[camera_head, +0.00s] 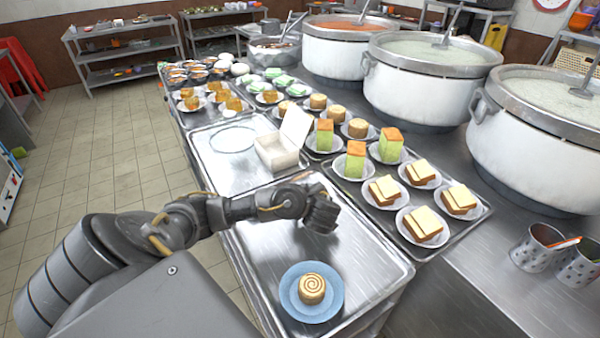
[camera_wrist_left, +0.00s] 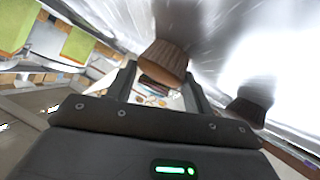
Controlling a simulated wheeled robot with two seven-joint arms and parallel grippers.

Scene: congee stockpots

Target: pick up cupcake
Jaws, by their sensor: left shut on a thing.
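My left gripper (camera_head: 322,214) hangs over the shiny metal tray at the near end of the counter. Its fingers point away from the head camera, so what it holds is hidden there. In the left wrist view the left gripper (camera_wrist_left: 158,80) is shut on the cupcake (camera_wrist_left: 163,60), which has a brown pleated wrapper and sits between the two fingers. A second brown shape (camera_wrist_left: 250,103) beside it looks like its reflection in the metal. My right gripper is not in view.
An open white box (camera_head: 277,153) stands on the tray behind. Plated cakes fill the tray to the right. Large stockpots (camera_head: 432,88) line the right side. Metal cups (camera_head: 537,246) stand front right.

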